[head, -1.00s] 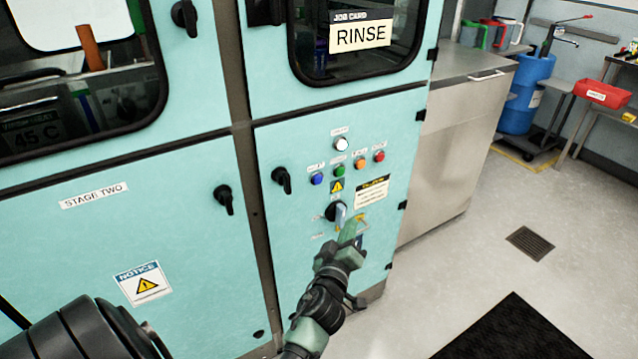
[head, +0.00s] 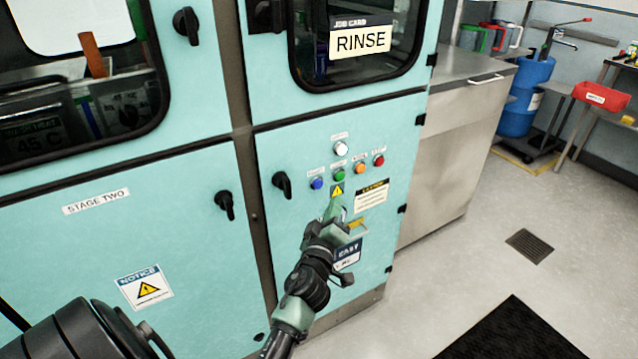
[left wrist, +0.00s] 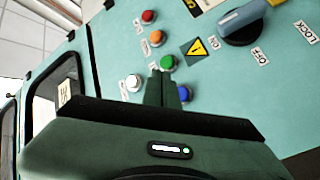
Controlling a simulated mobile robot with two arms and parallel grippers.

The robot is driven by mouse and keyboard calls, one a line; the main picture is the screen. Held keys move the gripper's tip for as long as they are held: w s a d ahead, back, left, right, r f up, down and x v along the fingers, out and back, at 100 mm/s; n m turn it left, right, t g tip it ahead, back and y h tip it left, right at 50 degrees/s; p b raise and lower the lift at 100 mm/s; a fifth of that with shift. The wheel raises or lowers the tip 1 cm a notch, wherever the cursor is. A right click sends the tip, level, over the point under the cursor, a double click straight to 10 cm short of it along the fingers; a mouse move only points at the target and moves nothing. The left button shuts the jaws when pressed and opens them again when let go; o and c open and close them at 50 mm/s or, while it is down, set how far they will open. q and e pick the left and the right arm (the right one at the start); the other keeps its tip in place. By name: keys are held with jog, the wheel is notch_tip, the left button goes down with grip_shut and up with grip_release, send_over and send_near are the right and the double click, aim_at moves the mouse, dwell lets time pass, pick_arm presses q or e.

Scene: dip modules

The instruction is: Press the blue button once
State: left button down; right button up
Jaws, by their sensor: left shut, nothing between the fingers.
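The blue button (head: 317,183) is at the left end of a row of buttons on the teal cabinet panel. It also shows in the left wrist view (left wrist: 185,93), just right of the finger tips and partly covered by the fingers. My left gripper (head: 334,206) is shut and empty, with its green fingers pointing up at the panel, below and a little right of the blue button in the head view. In the left wrist view the fingers (left wrist: 161,76) overlap the panel near the green button. I cannot tell whether they touch it. My right gripper is not in view.
The green (head: 340,175), orange (head: 360,168) and red (head: 379,160) buttons stand right of the blue one, with a white button (head: 341,148) above. A rotary switch (left wrist: 243,22) is close by. A black door handle (head: 282,185) sticks out to the left.

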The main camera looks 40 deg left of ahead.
aim_at(317, 184)
pick_arm(q)
jog(key=a, duration=0.1)
jog(key=w+a, duration=0.1)
jog(key=a, duration=0.2)
jog(key=shift+w+a, duration=0.15)
jog(key=shift+w, duration=0.2)
dwell(0.3)
jog(key=shift+a, duration=0.15)
dwell(1.4)
jog(key=shift+w+a, duration=0.2)
jog(key=shift+a, duration=0.05)
jog(key=shift+w+a, duration=0.15)
jog(key=shift+a, duration=0.3)
dwell(0.6)
jog(key=shift+d+r, duration=0.1)
jog(key=shift+s+d, duration=0.35)
jog(key=shift+d, duration=0.35)
